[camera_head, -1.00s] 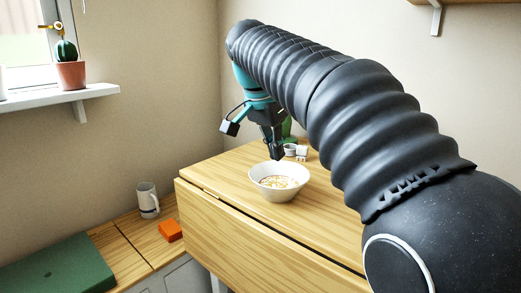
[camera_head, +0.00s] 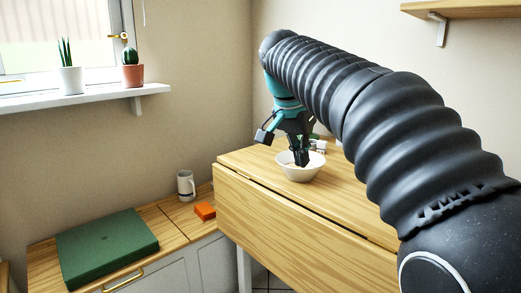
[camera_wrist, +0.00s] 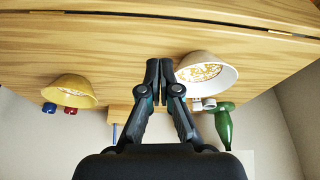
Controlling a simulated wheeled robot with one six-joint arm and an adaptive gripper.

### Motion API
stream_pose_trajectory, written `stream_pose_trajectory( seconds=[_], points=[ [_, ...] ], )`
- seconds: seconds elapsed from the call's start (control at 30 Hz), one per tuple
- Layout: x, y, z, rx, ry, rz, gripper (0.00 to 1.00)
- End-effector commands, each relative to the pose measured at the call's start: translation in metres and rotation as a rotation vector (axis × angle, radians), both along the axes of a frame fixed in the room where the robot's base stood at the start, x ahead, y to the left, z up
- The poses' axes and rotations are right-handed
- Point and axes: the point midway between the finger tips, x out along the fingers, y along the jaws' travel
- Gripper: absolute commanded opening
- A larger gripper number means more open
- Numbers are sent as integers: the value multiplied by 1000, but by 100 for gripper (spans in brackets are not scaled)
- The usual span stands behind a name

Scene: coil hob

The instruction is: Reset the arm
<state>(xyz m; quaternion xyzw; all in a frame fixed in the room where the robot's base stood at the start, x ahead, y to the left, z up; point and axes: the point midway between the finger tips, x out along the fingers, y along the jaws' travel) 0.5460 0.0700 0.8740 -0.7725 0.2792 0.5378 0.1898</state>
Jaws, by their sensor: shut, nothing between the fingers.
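My gripper (camera_head: 301,160) is shut and empty. In the head view it hangs at the end of my black sleeved arm, and its fingertips overlap the white bowl (camera_head: 300,175) on the wooden table (camera_head: 290,215). In the wrist view the closed fingers (camera_wrist: 159,66) point at the tabletop, with the white bowl (camera_wrist: 222,76) close to the right of the fingertips. The bowl holds something pale and yellowish. I cannot tell the exact height of the fingertips above the table.
In the wrist view a yellow bowl (camera_wrist: 69,94) stands at left and a green bottle (camera_wrist: 224,130) at right.

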Motion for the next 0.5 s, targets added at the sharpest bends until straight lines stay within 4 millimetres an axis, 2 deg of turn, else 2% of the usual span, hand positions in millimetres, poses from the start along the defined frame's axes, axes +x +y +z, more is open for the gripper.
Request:
stream_pose_trajectory(
  seconds=[0.27, 0.5],
  points=[
    [8, 12, -43, -21, 44, 246, 0],
    [-13, 14, -81, -27, 67, 469, 0]
  ],
)
